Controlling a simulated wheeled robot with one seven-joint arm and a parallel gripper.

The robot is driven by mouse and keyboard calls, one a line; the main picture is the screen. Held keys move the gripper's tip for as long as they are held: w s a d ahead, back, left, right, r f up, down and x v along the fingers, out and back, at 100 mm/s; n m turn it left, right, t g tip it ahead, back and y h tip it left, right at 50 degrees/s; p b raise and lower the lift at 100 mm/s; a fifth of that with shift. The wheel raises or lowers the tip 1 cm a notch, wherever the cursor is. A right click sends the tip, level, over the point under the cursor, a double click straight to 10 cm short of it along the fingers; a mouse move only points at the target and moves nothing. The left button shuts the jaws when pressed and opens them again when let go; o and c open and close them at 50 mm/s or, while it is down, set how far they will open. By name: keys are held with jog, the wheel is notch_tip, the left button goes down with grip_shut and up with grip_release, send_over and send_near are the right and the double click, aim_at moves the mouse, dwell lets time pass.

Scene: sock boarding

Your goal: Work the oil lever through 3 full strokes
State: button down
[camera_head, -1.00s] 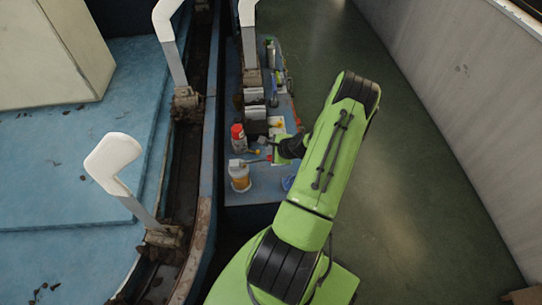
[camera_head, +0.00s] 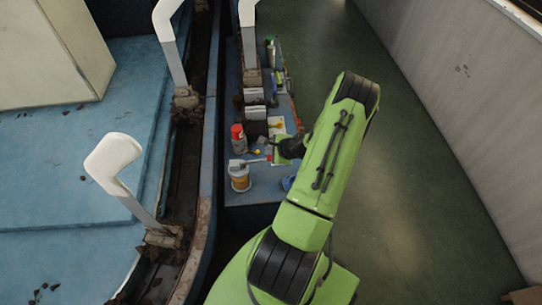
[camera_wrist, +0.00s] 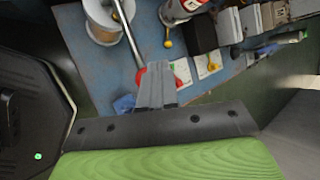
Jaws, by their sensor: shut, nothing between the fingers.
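A long metal lever (camera_wrist: 129,32) with a red knob at its end runs over a white and orange round container in the wrist view. I take it for the oil lever; it also shows in the head view (camera_head: 249,161), with the red knob (camera_head: 269,158) at its right end. My gripper (camera_wrist: 158,68) is shut and empty, with its fingertips close beside the knob. The fingers hide part of the knob, so I cannot tell whether they touch it. In the head view my gripper (camera_head: 281,150) is mostly hidden by my wrist.
The round container (camera_head: 240,182) stands on the blue bench (camera_head: 262,184). A red and white can (camera_head: 238,138) and a yellow knob (camera_wrist: 168,44) are nearby. Grey boxes (camera_head: 254,97) stand farther back. A blue cloth (camera_wrist: 124,103) lies near the bench edge. Green floor (camera_head: 395,190) is clear at right.

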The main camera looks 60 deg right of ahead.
dwell(0.3)
jog(key=shift+s+f+b, duration=0.1)
jog(key=shift+f+b, duration=0.3)
jog(key=shift+f, duration=0.05)
jog(key=shift+s+d+f+b, duration=0.1)
jog(key=shift+d+f+b, duration=0.05)
jog(key=shift+f+b, duration=0.9)
jog(key=shift+s+d+f+b, duration=0.1)
jog(key=shift+f+b, duration=0.7)
jog(key=shift+f, duration=0.45)
dwell(1.7)
jog(key=shift+r, duration=0.15)
dwell(0.3)
jog(key=shift+w+a+r+p, duration=0.15)
jog(key=shift+r+p, duration=0.95)
jog(key=shift+r, duration=0.2)
jog(key=shift+w+a+r+p, duration=0.1)
jog(key=shift+w+r+p, duration=0.05)
jog(key=shift+r+p, duration=1.05)
jog(key=shift+r, duration=0.1)
jog(key=r+p, duration=0.1)
jog(key=r, duration=0.1)
jog(key=r+p, duration=0.2)
jog(key=r, duration=0.1)
jog(key=shift+w+a+p, duration=0.2)
jog(key=shift+p, duration=0.1)
